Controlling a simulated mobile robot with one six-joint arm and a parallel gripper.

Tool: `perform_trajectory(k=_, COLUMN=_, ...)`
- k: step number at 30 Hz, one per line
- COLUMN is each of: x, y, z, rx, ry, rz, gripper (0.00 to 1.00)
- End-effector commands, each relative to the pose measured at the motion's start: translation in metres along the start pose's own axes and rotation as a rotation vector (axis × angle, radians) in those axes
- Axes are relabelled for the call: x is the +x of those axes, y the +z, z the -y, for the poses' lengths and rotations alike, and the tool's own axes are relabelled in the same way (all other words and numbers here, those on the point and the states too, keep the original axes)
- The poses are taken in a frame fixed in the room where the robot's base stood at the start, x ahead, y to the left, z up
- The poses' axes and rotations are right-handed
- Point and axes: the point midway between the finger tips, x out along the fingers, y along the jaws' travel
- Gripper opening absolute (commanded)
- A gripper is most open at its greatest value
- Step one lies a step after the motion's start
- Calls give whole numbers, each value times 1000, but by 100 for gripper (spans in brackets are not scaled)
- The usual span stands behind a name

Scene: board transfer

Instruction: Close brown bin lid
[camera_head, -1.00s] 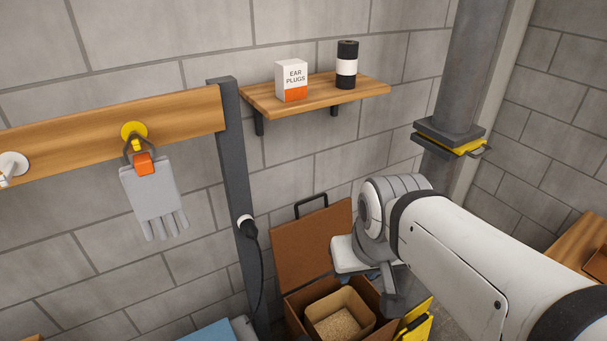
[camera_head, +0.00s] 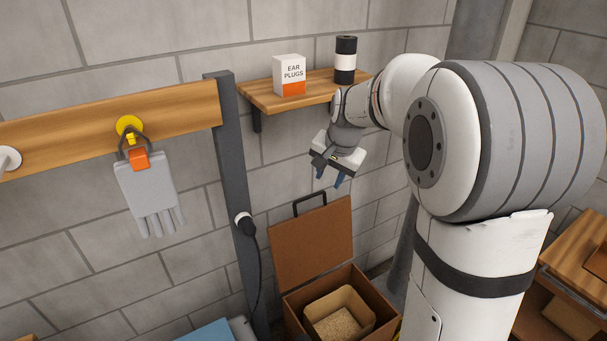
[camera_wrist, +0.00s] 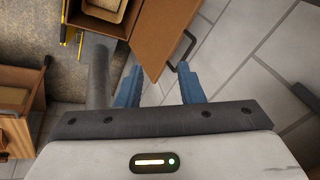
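The brown bin (camera_head: 373,294) stands on the floor against the wall, its lid (camera_head: 313,245) raised and tilted back. A black handle (camera_head: 309,203) sits on the lid's upper edge. A tan inner box (camera_head: 352,296) with grainy stuff lies in the bin. My gripper (camera_head: 329,178) is above the lid's handle, pointing down, with blue fingers apart and empty. In the wrist view the fingers (camera_wrist: 159,80) are spread, with the lid (camera_wrist: 168,35) and its handle (camera_wrist: 188,48) beyond them, apart from them.
A wooden shelf (camera_head: 266,98) with an ear plugs box (camera_head: 289,76) and a black-and-white canister (camera_head: 345,60) is just above my gripper. A dark post (camera_head: 232,170) with a plug and cable (camera_head: 247,228) stands left of the lid. A grey glove (camera_head: 148,195) hangs further left.

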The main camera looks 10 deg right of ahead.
Motion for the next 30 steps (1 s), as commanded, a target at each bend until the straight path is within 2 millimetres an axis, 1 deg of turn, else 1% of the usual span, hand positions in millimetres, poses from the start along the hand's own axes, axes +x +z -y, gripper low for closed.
perform_trajectory(k=1, x=20, y=-16, z=7, rx=51, ry=-2, rz=6, gripper=34)
perform_trajectory(k=5, x=64, y=-53, z=25, rx=187, ry=-17, rz=12, gripper=34)
perform_trajectory(k=6, x=79, y=-64, z=30, rx=229, ry=-22, rz=13, gripper=34)
perform_trajectory(k=8, x=100, y=-78, z=35, rx=289, ry=-29, rz=17, gripper=34)
perform_trajectory(k=9, x=115, y=-87, z=38, rx=327, ry=-32, rz=19, gripper=34)
perform_trajectory(k=12, x=147, y=-105, z=44, rx=412, ry=-41, rz=22, gripper=34)
perform_trajectory(k=13, x=154, y=-110, z=46, rx=434, ry=-45, rz=23, gripper=34)
perform_trajectory(k=15, x=171, y=-118, z=47, rx=476, ry=-48, rz=25, gripper=34)
perform_trajectory(k=18, x=186, y=-125, z=49, rx=516, ry=-53, rz=26, gripper=34)
perform_trajectory(k=20, x=192, y=-128, z=50, rx=531, ry=-55, rz=27, gripper=34)
perform_trajectory(k=26, x=212, y=-129, z=52, rx=542, ry=-55, rz=29, gripper=34)
perform_trajectory(k=30, x=236, y=-128, z=53, rx=539, ry=-54, rz=30, gripper=34)
